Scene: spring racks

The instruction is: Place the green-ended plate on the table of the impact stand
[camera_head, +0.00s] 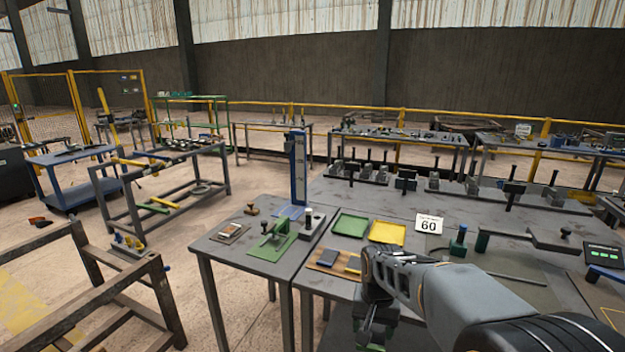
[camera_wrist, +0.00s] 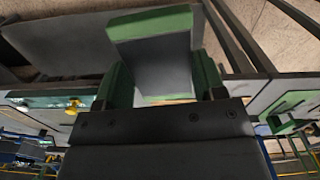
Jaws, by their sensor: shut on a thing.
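The green-ended plate (camera_wrist: 158,62) is a grey plate with green ends, held between the two fingers of my gripper (camera_wrist: 165,84) in the wrist view. In the head view my gripper (camera_head: 374,328) hangs low in front of the front edge of the bench, and the plate is mostly hidden there. What looks like the impact stand is a tall blue column (camera_head: 298,170) with pale marks, on the left bench. A flat blue base (camera_head: 289,211) lies at its foot and looks bare. My gripper is well to the right of it and nearer to me.
A green fixture (camera_head: 272,246) stands on the left bench, with a dark weight-like block (camera_head: 312,219) beside the column. Green (camera_head: 350,225) and yellow (camera_head: 387,231) trays and a "60" sign (camera_head: 429,225) are on the right bench. A wooden board (camera_head: 335,262) lies near its front edge.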

